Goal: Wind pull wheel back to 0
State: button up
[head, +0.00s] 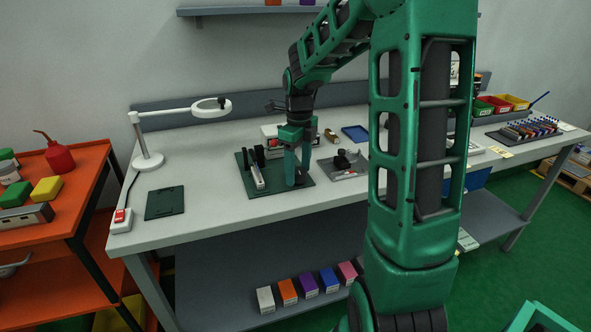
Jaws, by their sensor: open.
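A dark green base plate (240,183) lies on the white bench and bears a small fixture (257,176) with black upright posts and a pale bar. My gripper (297,181) points down over the right part of this plate, just right of the fixture. Its two green fingers are apart. I cannot make out the pull wheel or its 0 mark; the fingers cover that part of the plate. I cannot tell whether the fingers touch anything.
A grey plate with a black part (346,162) sits close right of my gripper. A white box (270,133) and a blue tray (355,133) stand behind. A magnifier lamp (148,160) and a dark green mat (165,202) are at left. Bare bench lies between mat and base plate.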

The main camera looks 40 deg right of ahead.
jog(key=c, duration=1)
jog(key=shift+c, duration=0.2)
